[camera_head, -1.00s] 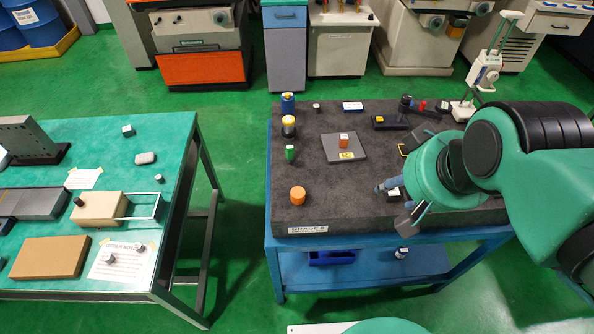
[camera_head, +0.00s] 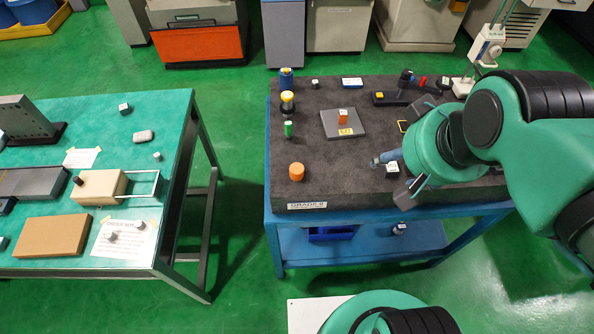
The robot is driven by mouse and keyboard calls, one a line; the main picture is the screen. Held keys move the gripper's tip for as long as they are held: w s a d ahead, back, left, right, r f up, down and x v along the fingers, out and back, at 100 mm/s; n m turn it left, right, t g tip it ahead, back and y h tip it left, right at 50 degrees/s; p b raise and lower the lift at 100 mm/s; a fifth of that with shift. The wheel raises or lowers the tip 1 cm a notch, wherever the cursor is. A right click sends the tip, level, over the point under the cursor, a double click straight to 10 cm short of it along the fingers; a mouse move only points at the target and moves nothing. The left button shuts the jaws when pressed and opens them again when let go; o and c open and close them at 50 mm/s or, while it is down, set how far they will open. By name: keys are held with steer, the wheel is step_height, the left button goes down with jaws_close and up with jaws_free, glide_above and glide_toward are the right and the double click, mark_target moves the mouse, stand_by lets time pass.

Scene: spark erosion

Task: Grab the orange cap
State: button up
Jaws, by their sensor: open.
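The orange cap (camera_head: 296,171) stands on the dark granite plate (camera_head: 338,180), near its front left corner. My gripper (camera_head: 388,178) is open, over the front right part of the plate. It is to the right of the orange cap and well apart from it. A small white-topped piece (camera_head: 393,170) shows close to the fingers; I cannot tell whether they touch it. My arm hides the right part of the plate.
A green-capped item (camera_head: 288,130), a yellow-topped jar (camera_head: 287,101) and a blue can (camera_head: 286,78) line the plate's left edge. The plate between gripper and orange cap is clear. A green-topped table (camera_head: 172,127) stands left.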

steer(key=shift+w, duration=0.1)
steer(key=n+g+p, duration=0.4)
steer(key=g+p, duration=0.2)
steer(key=p, duration=0.1)
glide_above(297, 168)
step_height(297, 168, down, 20)
steer(key=shift+r, duration=0.25)
steer(key=shift+f, duration=0.1)
steer(key=shift+f+b, duration=0.5)
steer(key=shift+f, duration=3.7)
